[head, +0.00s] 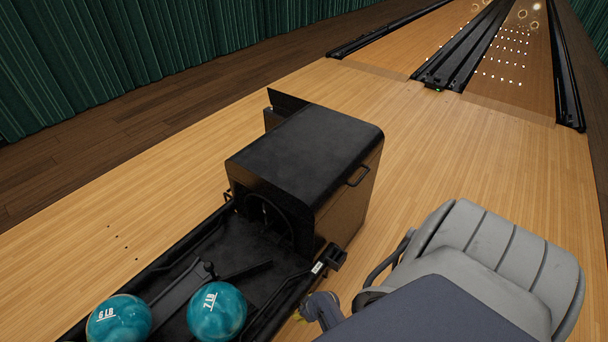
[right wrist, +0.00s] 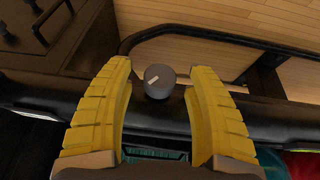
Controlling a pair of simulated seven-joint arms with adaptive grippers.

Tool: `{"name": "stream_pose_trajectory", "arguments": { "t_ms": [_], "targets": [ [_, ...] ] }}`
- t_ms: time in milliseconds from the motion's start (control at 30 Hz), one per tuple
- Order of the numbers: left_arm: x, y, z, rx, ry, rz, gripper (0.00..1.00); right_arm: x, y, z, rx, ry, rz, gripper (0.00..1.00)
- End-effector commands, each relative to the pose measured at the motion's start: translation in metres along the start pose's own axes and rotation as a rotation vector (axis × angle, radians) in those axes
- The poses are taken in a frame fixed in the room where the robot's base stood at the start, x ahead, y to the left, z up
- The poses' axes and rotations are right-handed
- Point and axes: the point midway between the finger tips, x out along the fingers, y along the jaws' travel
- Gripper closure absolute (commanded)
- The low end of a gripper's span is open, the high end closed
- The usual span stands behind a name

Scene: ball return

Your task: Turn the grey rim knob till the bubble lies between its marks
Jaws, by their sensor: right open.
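The grey rim knob (right wrist: 158,82) is in the right wrist view, a dark grey round cap with a short pale slanted line on top. It sits on the black rim (right wrist: 40,90) of the ball return (head: 350,210). My right gripper (right wrist: 158,95) is open, its yellow fingers on either side of the knob with gaps visible. In the head view only a bit of yellow of my right gripper (head: 299,316) shows beside the rim, and the knob cannot be made out. I cannot make out the bubble or its marks in either view. My left gripper is not in view.
Two teal balls, marked 6 LB (head: 118,318) and 7 LB (head: 217,311), lie on the return's tray. Wooden floor (head: 430,150) lies clear beyond.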

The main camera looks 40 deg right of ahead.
Motion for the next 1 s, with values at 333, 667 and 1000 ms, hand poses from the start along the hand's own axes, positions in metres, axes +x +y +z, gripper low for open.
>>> {"name": "stream_pose_trajectory", "arguments": {
  "t_ms": [333, 667, 1000],
  "targets": [
    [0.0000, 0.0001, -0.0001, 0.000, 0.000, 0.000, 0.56, 0.0077, 0.0003, -0.0002, 0.000, 0.000, 0.001, 0.44],
    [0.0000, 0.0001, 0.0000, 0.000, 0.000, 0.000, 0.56, 0.0077, 0.0003, -0.0003, 0.000, 0.000, 0.001, 0.50],
    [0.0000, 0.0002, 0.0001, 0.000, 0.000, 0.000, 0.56, 0.0077, 0.0002, -0.0002, 0.000, 0.000, 0.001, 0.90]
  ]
}}
